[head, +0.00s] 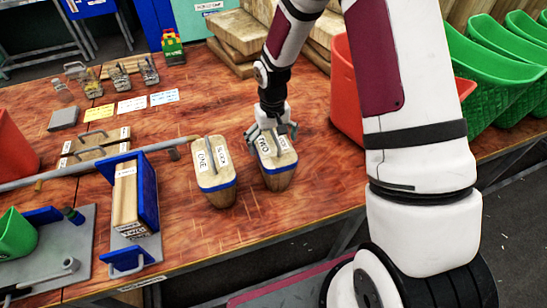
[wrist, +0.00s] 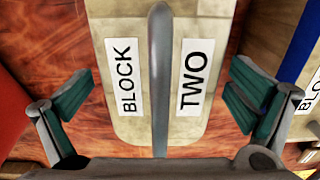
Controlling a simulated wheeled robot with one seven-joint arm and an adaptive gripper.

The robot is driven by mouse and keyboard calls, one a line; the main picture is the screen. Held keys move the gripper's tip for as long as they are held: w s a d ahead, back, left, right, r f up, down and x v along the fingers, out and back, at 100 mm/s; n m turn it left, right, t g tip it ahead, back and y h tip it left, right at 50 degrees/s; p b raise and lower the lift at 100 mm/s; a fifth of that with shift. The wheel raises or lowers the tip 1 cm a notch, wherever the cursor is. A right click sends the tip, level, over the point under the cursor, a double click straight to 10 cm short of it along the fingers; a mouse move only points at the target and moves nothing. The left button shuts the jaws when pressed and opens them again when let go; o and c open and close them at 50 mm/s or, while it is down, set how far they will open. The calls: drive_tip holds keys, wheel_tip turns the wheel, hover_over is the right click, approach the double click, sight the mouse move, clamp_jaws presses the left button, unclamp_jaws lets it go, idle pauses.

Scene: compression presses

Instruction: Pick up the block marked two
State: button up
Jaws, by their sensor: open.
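The block marked two (head: 278,173) stands on the wooden table in the head view, a pale wooden block with a blue band and a metal handle along its top. In the wrist view its top (wrist: 188,125) fills the middle, with white labels "BLOCK" and "TWO" on either side of the grey handle (wrist: 159,70). My gripper (head: 272,133) is right over the block's far end. In the wrist view my gripper's fingers (wrist: 158,100) are spread wide on both sides of the block, with the handle between them. The fingers do not visibly touch the handle.
Block one (head: 212,175) stands close on the left. A red bin (head: 345,85) stands behind on the right, near my arm. A blue-ended press (head: 137,200) holding a wooden block is at left. Stacked boards (head: 240,32) lie at the back. The table's front edge is near.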

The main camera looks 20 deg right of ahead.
drive_tip(key=shift+f, duration=0.5)
drive_tip(key=c, duration=1.8)
